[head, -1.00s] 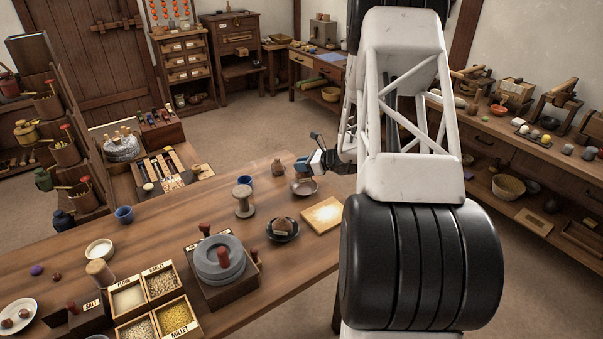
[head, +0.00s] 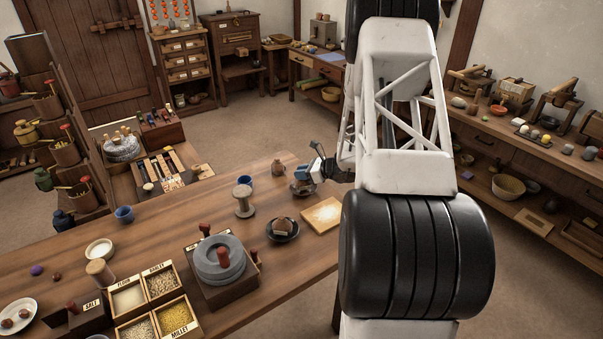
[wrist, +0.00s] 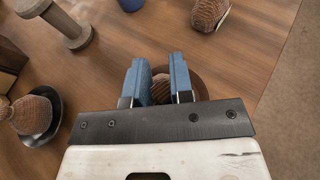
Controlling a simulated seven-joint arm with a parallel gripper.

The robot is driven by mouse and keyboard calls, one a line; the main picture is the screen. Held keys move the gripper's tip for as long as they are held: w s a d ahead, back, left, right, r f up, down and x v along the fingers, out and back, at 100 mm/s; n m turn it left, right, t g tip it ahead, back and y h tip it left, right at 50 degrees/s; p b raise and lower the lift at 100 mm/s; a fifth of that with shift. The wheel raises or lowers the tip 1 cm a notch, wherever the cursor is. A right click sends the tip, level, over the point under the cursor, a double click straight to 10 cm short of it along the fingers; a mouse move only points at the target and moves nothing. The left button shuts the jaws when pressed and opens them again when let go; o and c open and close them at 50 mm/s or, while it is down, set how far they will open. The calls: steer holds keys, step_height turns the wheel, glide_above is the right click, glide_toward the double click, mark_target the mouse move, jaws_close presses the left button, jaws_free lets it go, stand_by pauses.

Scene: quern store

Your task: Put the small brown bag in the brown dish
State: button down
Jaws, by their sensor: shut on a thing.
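My gripper (head: 302,175) is over the brown dish (head: 303,190) near the far right end of the table. In the wrist view, the two blue fingers (wrist: 155,62) are shut on a small brown bag (wrist: 160,88) with a textured surface, mostly hidden between them. The brown dish (wrist: 203,86) shows around and below the fingers. The bag is at or just above the dish; I cannot tell whether it touches the dish.
Another brown bag (head: 278,169) stands behind the dish. A dark dish (head: 283,236) holds a brown item (head: 283,225) in front. A wooden spool (head: 243,201), a blue cup (head: 245,181) and a pale board (head: 322,215) are near. A quern (head: 222,262) stands farther left.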

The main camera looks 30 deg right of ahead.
steer(key=shift+f, duration=0.2)
steer(key=c, duration=1)
jaws_free()
steer(key=shift+f, duration=0.1)
steer(key=shift+r, duration=0.2)
steer(key=shift+r, duration=0.2)
steer(key=v, duration=1.2)
